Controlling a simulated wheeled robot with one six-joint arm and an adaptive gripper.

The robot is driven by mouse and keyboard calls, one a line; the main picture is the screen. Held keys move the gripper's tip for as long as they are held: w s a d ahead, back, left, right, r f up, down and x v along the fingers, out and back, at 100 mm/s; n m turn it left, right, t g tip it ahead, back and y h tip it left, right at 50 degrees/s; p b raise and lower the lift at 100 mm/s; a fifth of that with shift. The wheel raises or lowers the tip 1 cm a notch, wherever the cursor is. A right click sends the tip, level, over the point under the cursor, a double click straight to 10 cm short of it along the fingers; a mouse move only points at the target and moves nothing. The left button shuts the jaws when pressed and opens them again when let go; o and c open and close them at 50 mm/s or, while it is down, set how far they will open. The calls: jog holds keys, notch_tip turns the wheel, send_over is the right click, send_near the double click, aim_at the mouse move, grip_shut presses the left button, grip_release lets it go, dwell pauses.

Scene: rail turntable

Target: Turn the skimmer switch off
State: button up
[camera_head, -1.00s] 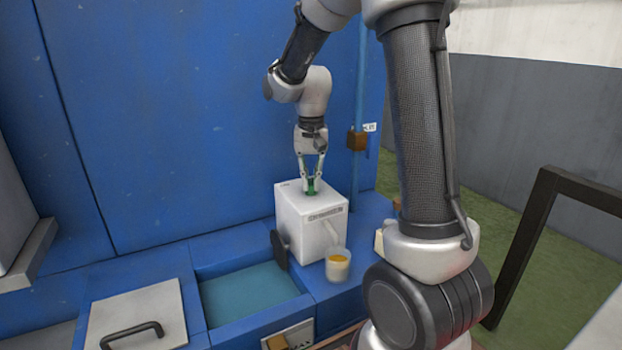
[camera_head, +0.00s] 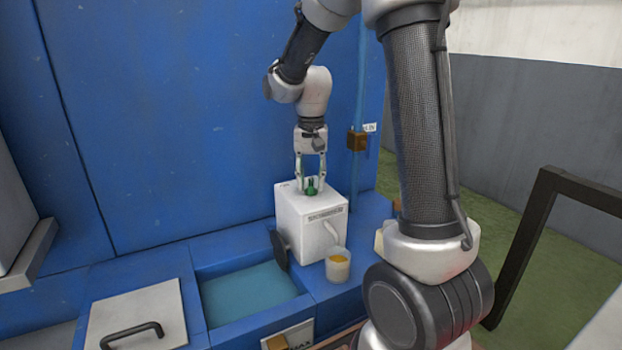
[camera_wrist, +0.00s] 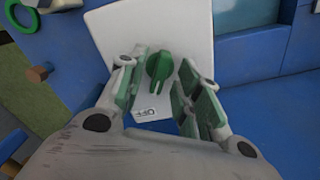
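The skimmer is a white box (camera_head: 311,228) standing on the blue ledge. A green rotary switch (camera_head: 311,187) sits on its top face; it also shows in the wrist view (camera_wrist: 159,68), with its narrow end pointing toward a label (camera_wrist: 146,113) that reads "OFF". My gripper (camera_head: 310,186) is over the box top, pointing down. In the wrist view my gripper (camera_wrist: 160,85) is open, with one finger on each side of the switch and a gap to each. A dark round disc (camera_head: 279,250) is on the box's left side.
A cup with orange-yellow contents (camera_head: 338,266) stands in front of the box, below its spout. A basin of teal water (camera_head: 250,297) lies to the left, beside a grey lid with a black handle (camera_head: 132,330). A blue pipe with a brown valve block (camera_head: 357,140) runs up behind at right.

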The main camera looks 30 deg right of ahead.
aim_at(311, 182)
notch_tip(311, 182, up, 12)
dwell(0.5)
dwell(0.4)
jog(key=s+f+n+t, duration=0.1)
jog(key=s+n+t, duration=0.3)
jog(key=s, duration=1.9)
jog(key=shift+s+d+f+n, duration=0.3)
jog(key=shift+s+d+n, duration=0.1)
jog(key=shift+n, duration=0.7)
